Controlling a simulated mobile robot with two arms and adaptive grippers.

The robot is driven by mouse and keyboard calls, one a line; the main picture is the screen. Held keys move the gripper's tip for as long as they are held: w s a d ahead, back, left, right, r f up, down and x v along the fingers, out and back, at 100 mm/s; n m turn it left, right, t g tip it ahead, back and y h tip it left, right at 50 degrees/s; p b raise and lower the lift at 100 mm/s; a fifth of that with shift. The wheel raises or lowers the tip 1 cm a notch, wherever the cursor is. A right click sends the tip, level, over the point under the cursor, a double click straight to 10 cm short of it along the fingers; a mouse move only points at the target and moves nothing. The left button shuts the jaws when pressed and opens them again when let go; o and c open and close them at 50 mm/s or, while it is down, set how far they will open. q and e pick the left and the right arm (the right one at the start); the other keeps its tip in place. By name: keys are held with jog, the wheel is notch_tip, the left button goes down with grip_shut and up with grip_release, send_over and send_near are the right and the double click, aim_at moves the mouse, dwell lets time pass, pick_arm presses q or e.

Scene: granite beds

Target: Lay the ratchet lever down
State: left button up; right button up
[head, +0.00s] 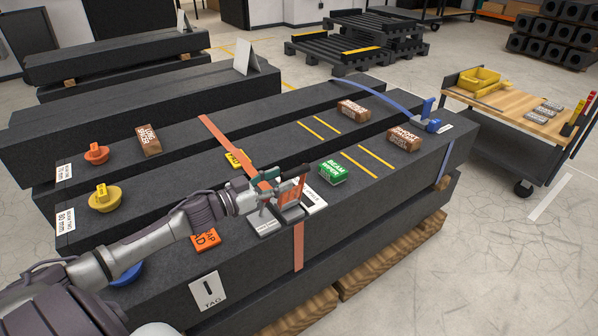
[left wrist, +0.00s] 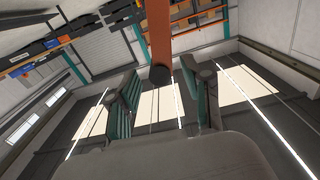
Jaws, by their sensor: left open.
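The ratchet lever (head: 291,191) is an orange frame with a dark bar across its top. It stands raised above its grey base on the near granite bed. An orange strap (head: 298,245) runs over the beds and down the front face at the ratchet. My left gripper (head: 270,194) is open, just left of the lever; I cannot tell whether they touch. In the left wrist view an orange part with a dark round end (left wrist: 160,75) shows between and beyond the teal-padded fingers (left wrist: 163,92). My right gripper is not in view.
A green beam wiper block (head: 333,173) lies right of the ratchet, and an orange strap pad (head: 206,239) lies left. A white card (head: 311,198) is close by the ratchet. Brown spacers, yellow and orange caps and a blue strap (head: 385,95) are farther off. A wooden-topped cart (head: 520,105) stands right.

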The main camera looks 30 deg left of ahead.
aim_at(305, 169)
pick_arm(q)
jog(key=x, duration=0.6)
jog(key=shift+w+d, duration=0.1)
jog(key=shift+w, duration=0.15)
jog(key=shift+c, duration=0.4)
grip_shut()
